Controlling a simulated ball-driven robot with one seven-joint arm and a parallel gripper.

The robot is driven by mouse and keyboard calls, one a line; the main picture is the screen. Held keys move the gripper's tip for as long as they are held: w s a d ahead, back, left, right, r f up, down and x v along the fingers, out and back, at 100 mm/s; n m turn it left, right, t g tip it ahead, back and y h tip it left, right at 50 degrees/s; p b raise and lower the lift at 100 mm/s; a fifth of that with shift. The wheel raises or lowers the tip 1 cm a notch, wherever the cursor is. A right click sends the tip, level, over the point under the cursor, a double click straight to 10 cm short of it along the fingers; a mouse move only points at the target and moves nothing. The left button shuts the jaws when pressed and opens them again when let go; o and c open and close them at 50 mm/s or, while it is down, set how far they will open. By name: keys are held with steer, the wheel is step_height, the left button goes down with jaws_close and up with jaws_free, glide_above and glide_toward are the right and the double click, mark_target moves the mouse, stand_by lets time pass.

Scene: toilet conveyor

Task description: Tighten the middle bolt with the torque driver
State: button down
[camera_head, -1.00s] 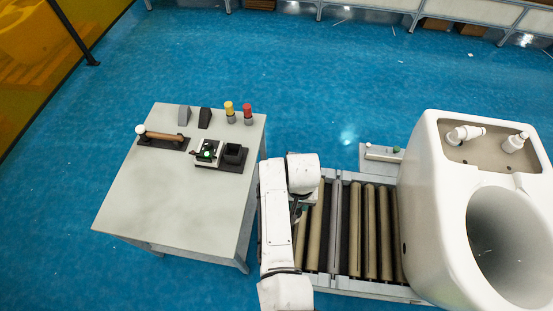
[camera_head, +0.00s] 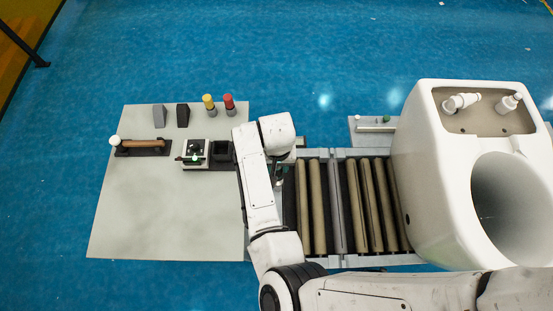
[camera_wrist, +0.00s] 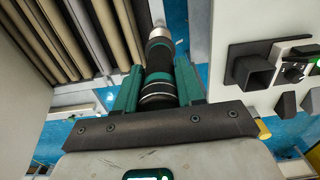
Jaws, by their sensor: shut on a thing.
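My gripper (camera_wrist: 158,88) has teal fingers in the wrist view. They are shut on the torque driver (camera_wrist: 158,57), a dark cylinder with a teal band and grey rings that points away from the wrist. In the head view my arm hides most of the gripper and the driver, between the table and the conveyor. The white toilet (camera_head: 440,180) stands on the conveyor (camera_head: 345,205) at the right, apart from my gripper. Two white fittings (camera_head: 461,102) sit in its open tank. I cannot make out the middle bolt in any view.
The grey table (camera_head: 150,215) at the left holds a wooden-handled tool (camera_head: 145,143), an empty black square holder (camera_head: 222,150), a switch box (camera_head: 194,150), two dark wedge blocks, and yellow and red lamps (camera_head: 229,104). Its front is clear. A small grey ledge (camera_head: 372,129) lies behind the conveyor.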

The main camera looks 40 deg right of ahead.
steer(key=shift+f+b, duration=2.4)
steer(key=shift+f, duration=0.6)
steer(key=shift+f+b, duration=1.2)
steer(key=shift+f, duration=0.2)
stand_by(0.3)
steer(key=shift+r, duration=0.2)
stand_by(2.3)
